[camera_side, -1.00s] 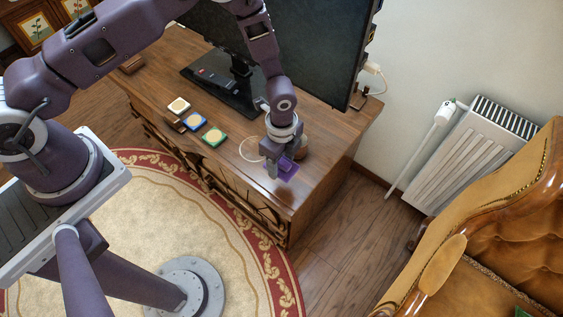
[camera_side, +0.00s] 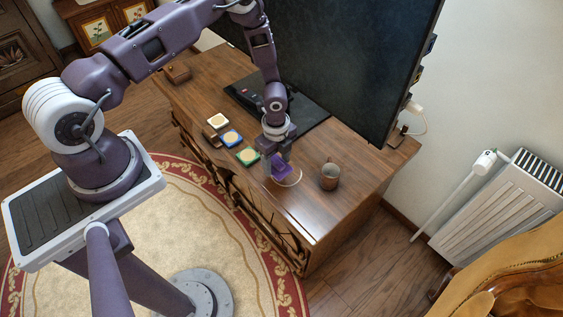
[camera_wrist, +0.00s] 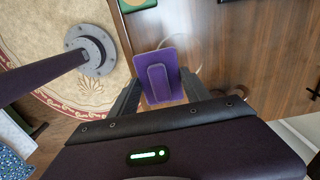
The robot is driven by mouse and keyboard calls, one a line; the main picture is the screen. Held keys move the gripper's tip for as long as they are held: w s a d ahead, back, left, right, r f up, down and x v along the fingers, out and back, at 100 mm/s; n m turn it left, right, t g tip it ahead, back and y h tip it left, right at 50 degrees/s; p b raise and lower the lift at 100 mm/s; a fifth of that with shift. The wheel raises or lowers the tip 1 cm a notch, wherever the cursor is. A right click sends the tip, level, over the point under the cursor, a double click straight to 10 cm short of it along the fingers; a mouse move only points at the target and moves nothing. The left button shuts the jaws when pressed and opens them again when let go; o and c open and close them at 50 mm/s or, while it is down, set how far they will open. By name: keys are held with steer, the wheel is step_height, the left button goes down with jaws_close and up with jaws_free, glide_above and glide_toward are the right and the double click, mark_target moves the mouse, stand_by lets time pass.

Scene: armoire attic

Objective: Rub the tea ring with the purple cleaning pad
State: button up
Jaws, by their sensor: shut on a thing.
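The purple cleaning pad (camera_side: 280,166) is held between the fingers of my gripper (camera_side: 279,164), at the wooden cabinet top (camera_side: 310,207). In the wrist view the pad (camera_wrist: 170,57) shows as a purple rectangle with a raised grip between my fingers (camera_wrist: 158,88). The tea ring (camera_side: 299,179) is a thin pale loop on the wood. The pad overlaps its left part in the side view and hides it. In the wrist view an arc of the ring (camera_wrist: 197,68) shows just right of the pad. I cannot tell whether the pad presses on the wood.
A mug (camera_side: 329,177) stands right of the ring. White, blue and green coasters (camera_side: 232,138) lie in a row to the left. A large black screen (camera_side: 345,70) on a stand rises behind. The cabinet top's front right is clear.

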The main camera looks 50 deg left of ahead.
mark_target(295, 166)
steer(key=shift+f, duration=3.2)
steer(key=shift+w+f, duration=0.25)
steer(key=shift+c, duration=0.6)
steer(key=shift+w+f, duration=0.1)
steer(key=shift+w, duration=3.7)
steer(key=shift+s, duration=3.95)
steer(key=shift+s+a, duration=0.15)
steer(key=shift+a, duration=0.05)
steer(key=shift+w, duration=4.2)
steer(key=shift+s, duration=4.15)
steer(key=shift+r, duration=4.1)
